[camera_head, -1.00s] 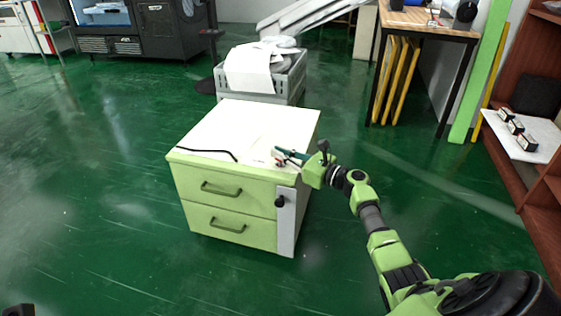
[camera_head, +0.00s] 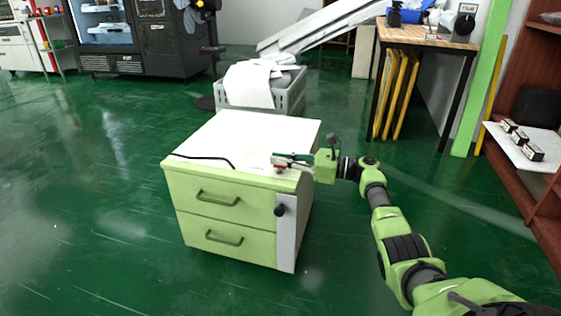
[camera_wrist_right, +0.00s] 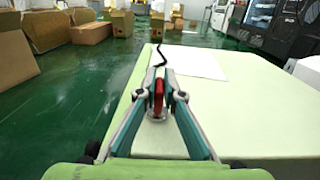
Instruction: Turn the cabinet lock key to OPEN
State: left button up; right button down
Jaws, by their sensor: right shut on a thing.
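The light green cabinet (camera_head: 250,222) has two drawers and a pale top. The red lock key (camera_wrist_right: 158,91) stands on a round metal base on the cabinet top, near an edge. It shows as a small red spot in the head view (camera_head: 279,169). My right gripper (camera_wrist_right: 159,82) is shut on the red key, with one teal-edged finger on each side of it. In the head view my right gripper (camera_head: 282,163) reaches in from the right, low over the cabinet top. Any OPEN marking is too small to read. My left gripper is out of view.
A black knob (camera_head: 280,210) sits on the grey strip (camera_head: 287,235) at the cabinet's front right. A black cord (camera_head: 205,157) and a white sheet (camera_wrist_right: 193,61) lie on top. A grey crate (camera_head: 292,95) stands behind. The floor to the left is clear.

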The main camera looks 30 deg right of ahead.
jog(key=c, duration=2.2)
grip_release()
jog(key=shift+a, duration=0.1)
jog(key=shift+o, duration=0.2)
jog(key=v, duration=1.2)
jog(key=shift+w, duration=0.1)
